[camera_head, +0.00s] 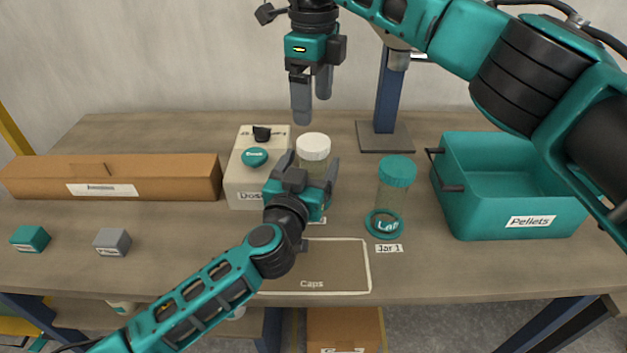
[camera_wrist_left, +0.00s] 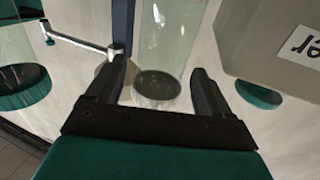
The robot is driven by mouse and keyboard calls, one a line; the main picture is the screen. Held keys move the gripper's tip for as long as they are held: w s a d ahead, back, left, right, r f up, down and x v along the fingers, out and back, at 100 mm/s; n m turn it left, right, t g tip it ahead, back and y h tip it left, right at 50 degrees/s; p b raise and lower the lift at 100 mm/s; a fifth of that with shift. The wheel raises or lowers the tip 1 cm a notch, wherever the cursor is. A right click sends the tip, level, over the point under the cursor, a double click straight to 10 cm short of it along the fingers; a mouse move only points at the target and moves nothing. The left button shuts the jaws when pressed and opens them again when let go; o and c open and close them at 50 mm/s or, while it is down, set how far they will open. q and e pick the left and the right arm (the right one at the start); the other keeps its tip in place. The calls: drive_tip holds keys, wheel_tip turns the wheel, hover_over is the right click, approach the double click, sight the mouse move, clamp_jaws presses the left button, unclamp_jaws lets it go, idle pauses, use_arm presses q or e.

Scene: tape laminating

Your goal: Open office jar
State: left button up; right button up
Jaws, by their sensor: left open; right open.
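A clear jar with a white cap (camera_head: 314,147) stands upright at the middle of the table. My left gripper (camera_head: 312,163) is open, with its fingers on either side of this jar in the head view. In the left wrist view the clear jar body (camera_wrist_left: 168,40) shows between the open fingertips, with visible gaps; I cannot tell whether they touch. A second clear jar with a teal cap (camera_head: 397,170) stands to the right, in a teal ring (camera_head: 384,223) by a "Jar 1" label. My right gripper (camera_head: 312,108) is open and empty above the white cap, pointing down.
A "Caps" area (camera_head: 318,280) is marked at the front and is bare. A white box (camera_head: 243,188) with a teal knob stands close left of the white-capped jar. A teal "Pellets" bin (camera_head: 470,215) is at the right, a long cardboard box (camera_head: 150,176) at the left.

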use_arm(q)
drive_tip(key=shift+c, duration=0.3)
clamp_jaws()
idle(0.6)
